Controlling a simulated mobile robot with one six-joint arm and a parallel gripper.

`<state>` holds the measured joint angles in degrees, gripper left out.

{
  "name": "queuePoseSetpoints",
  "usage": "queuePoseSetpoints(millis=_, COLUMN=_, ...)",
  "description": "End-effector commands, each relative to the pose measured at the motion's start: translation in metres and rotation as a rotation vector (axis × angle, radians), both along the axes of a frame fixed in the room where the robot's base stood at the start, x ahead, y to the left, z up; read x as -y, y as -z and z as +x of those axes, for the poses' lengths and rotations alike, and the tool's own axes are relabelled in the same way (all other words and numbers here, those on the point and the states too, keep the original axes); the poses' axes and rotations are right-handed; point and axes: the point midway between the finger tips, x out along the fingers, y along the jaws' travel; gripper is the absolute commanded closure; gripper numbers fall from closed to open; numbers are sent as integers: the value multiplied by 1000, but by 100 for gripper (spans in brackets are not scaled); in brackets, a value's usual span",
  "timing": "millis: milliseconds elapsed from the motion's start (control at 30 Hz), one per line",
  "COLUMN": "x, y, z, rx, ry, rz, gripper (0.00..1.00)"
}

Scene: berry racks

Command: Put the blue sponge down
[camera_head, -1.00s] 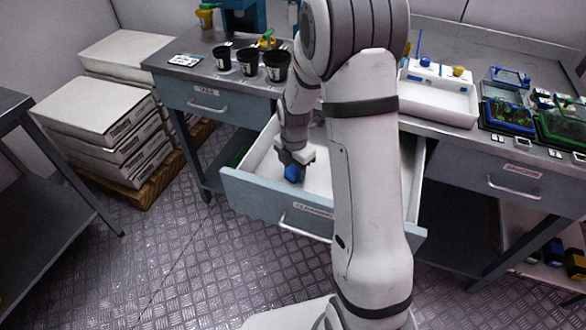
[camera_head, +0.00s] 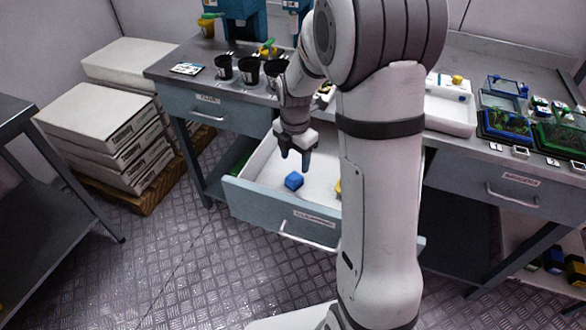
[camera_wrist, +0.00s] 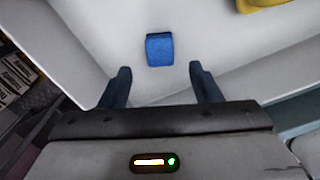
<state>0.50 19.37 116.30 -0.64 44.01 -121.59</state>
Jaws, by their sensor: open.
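The blue sponge (camera_head: 293,181) lies on the white floor of the open drawer (camera_head: 262,204), near its front left. In the wrist view the sponge (camera_wrist: 159,49) lies beyond my fingertips, in line with the gap between them. My gripper (camera_head: 294,166) points down over the drawer, above the sponge and apart from it. In the wrist view my gripper (camera_wrist: 162,72) is open, with nothing between its two fingers.
A yellow thing (camera_wrist: 262,4) lies in the drawer, partly hidden by my arm in the head view. Black pots (camera_head: 248,70) stand on the bench above. Stacked white boxes (camera_head: 95,112) stand at the left. The drawer floor around the sponge is clear.

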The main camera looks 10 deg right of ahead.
Motion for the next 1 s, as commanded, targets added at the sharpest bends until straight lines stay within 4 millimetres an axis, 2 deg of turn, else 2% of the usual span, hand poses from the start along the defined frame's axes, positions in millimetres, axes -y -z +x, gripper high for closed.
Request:
queuePoseSetpoints(millis=33, x=0, y=-12, z=1, rx=4, ry=0, rz=0, gripper=43)
queuePoseSetpoints(millis=100, x=0, y=-23, z=1, rx=4, ry=0, rz=0, gripper=43)
queuePoseSetpoints(millis=300, x=0, y=-40, z=-1, rx=1, ry=11, rz=0, gripper=43)
queuePoseSetpoints(millis=467, x=0, y=-58, z=-18, rx=21, ry=184, rz=4, gripper=43)
queuePoseSetpoints(millis=700, x=0, y=-96, z=-77, rx=77, ry=787, rz=38, gripper=43)
queuePoseSetpoints(millis=1000, x=0, y=-121, z=-158, rx=120, ry=1582, rz=130, gripper=43)
